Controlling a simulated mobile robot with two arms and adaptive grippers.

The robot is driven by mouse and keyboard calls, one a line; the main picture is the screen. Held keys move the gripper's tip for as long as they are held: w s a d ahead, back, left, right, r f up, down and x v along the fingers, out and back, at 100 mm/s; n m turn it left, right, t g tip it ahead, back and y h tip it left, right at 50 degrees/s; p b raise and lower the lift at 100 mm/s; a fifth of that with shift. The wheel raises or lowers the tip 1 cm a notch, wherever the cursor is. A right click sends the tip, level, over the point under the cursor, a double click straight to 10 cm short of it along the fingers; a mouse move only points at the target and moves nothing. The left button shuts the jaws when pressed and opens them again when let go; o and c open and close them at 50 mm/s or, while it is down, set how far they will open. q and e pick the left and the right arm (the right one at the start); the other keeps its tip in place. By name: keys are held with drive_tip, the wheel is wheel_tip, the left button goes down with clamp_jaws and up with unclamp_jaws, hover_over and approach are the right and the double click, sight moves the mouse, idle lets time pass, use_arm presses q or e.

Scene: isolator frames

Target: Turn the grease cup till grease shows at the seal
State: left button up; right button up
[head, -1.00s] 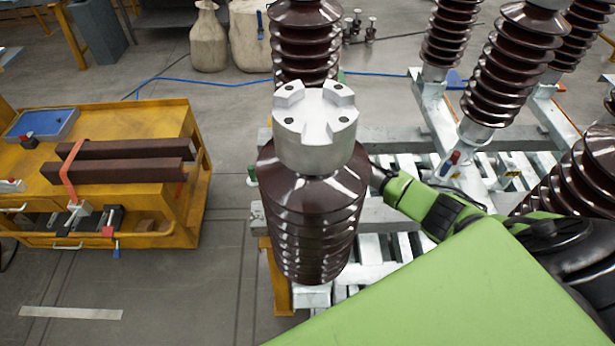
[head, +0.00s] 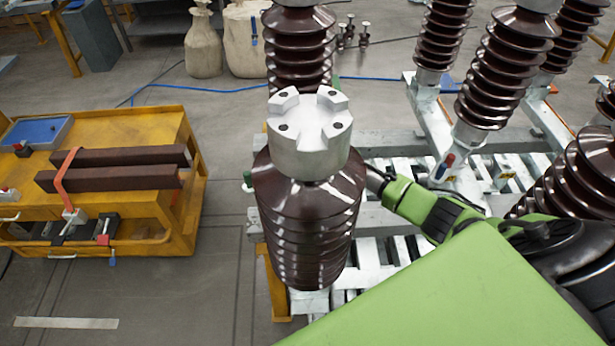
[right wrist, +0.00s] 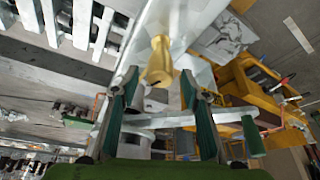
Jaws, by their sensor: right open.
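A brass-coloured cup-shaped fitting (right wrist: 158,62), which looks like the grease cup, sits on a pale metal part in the right wrist view. My right gripper (right wrist: 160,84) is open, its two green-sided fingers on either side of the fitting's lower end in the picture; I cannot tell whether they touch it. No grease can be made out, and the seal is not clear. In the head view my right arm reaches in from the right, and its gripper is hidden behind the near brown ribbed insulator (head: 305,215) with a silver slotted cap (head: 308,150). My left gripper is not in view.
More brown insulators (head: 505,70) stand on a galvanised frame (head: 385,215) behind and to the right. A yellow cart (head: 165,125) with brown bars and a blue tray (head: 38,132) stands left. Grey floor (head: 220,220) lies clear between cart and frame.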

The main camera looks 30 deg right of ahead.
drive_tip(key=v, duration=1)
drive_tip(key=shift+s+r, duration=0.25)
drive_tip(key=shift+r, duration=0.1)
